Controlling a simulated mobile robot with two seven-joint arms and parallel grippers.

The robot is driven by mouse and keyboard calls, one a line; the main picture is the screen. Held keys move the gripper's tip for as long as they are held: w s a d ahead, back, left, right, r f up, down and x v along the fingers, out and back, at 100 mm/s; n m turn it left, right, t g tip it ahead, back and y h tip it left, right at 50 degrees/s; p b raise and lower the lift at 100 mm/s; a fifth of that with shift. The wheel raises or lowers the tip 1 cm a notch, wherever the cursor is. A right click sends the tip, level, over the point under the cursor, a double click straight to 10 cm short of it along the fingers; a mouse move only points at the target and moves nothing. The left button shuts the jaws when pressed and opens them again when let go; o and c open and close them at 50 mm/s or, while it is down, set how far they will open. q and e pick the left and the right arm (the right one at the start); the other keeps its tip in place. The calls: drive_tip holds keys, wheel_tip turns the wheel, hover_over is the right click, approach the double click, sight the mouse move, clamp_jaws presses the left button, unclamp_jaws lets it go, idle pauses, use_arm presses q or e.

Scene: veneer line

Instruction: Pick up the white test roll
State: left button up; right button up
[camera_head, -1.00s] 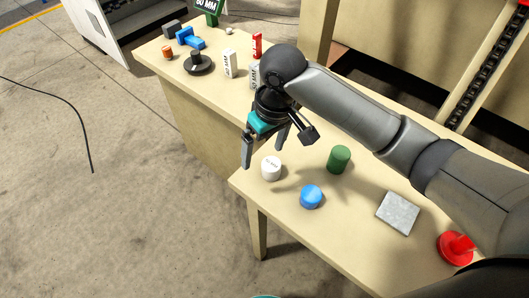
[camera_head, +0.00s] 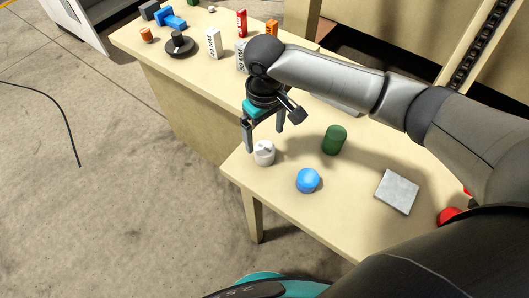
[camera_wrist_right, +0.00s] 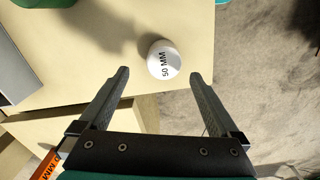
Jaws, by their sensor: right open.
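The white test roll (camera_head: 264,153) stands upright near the left edge of the near table (camera_head: 300,230). In the right wrist view the white roll (camera_wrist_right: 163,59) shows "50 MM" on its top and lies just beyond the fingertips, a little right of the middle between them. My right gripper (camera_head: 264,138) is open and empty, with its fingers pointing down over or just behind the roll. It also shows in the right wrist view (camera_wrist_right: 160,75), its two fingers wide apart. My left gripper is not in view.
A blue roll (camera_head: 308,180), a green roll (camera_head: 334,140), a grey plate (camera_head: 397,191) and a red object (camera_head: 449,217) stand to the right. The far table holds white blocks, a black round object (camera_head: 179,45) and a blue tool (camera_head: 172,17).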

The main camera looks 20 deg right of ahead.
sight(264, 147)
drive_tip(key=f, duration=0.3)
drive_tip(key=f+b, duration=0.1)
drive_tip(key=f, duration=0.1)
drive_tip(key=shift+s+a+f, duration=0.15)
drive_tip(key=shift+s+a, duration=0.05)
drive_tip(key=shift+s, duration=0.05)
clamp_jaws()
idle(0.6)
